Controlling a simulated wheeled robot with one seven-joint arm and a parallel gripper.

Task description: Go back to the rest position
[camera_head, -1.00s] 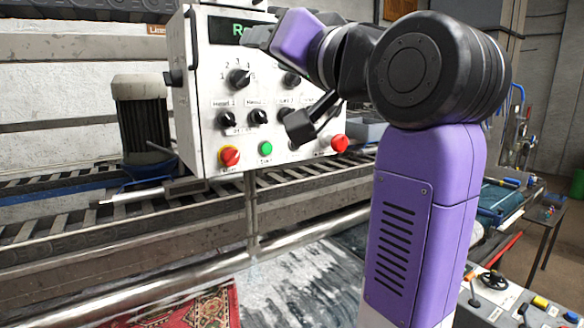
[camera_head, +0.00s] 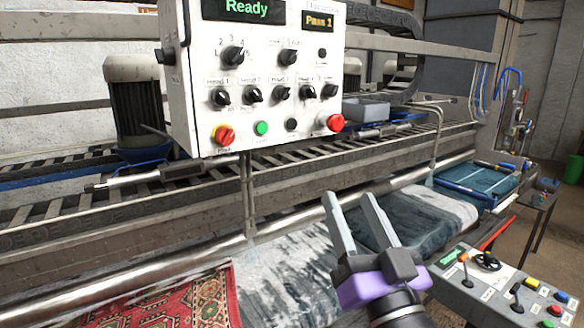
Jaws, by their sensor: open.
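My gripper (camera_head: 350,208) is in the lower middle of the head view. Its two grey fingers point up and away, spread apart with nothing between them. It hangs in front of the wet grey and white rug area, clear of the control panel. The white control panel (camera_head: 190,90) stands upright at the upper middle. Its displays read "Ready" and "Pass 1".
A red patterned rug (camera_head: 190,295) lies at lower left. A second grey console (camera_head: 500,290) with levers and buttons is at lower right, close to my wrist. A metal rail and roller bed cross behind. A green bin (camera_head: 574,169) stands far right.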

